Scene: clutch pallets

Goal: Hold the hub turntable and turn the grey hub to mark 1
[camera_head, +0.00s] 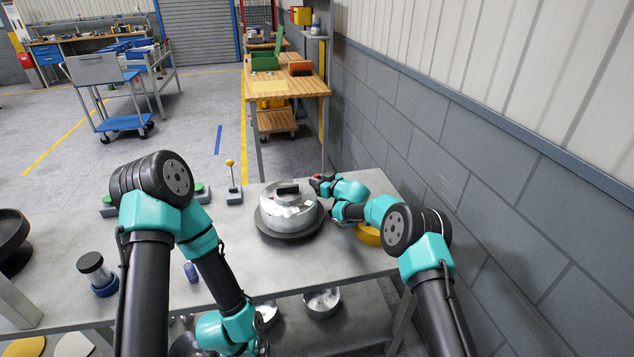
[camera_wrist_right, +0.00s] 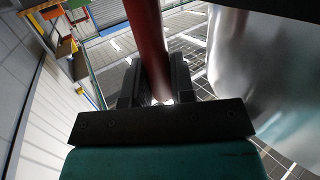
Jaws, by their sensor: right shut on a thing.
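The grey hub (camera_head: 283,214) is a stepped metal drum with a black block (camera_head: 288,189) on top and pale patches on its upper face. It sits on the dark round hub turntable (camera_head: 290,236) on the table. My right gripper (camera_head: 322,183) is at the hub's far right side. In the right wrist view it is shut on a dark red rod (camera_wrist_right: 147,38), with the shiny metal hub (camera_wrist_right: 270,70) close at right. I cannot tell what the rod joins. My left gripper (camera_head: 262,347) hangs low at the bottom edge, mostly hidden. No mark number is readable.
A yellow round part (camera_head: 368,235) lies under my right forearm. A lever with a yellow knob (camera_head: 229,163) stands left of the hub. A black-topped part (camera_head: 97,272) and a small blue spring (camera_head: 191,272) are at left. A block wall (camera_head: 480,200) closes the right side.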

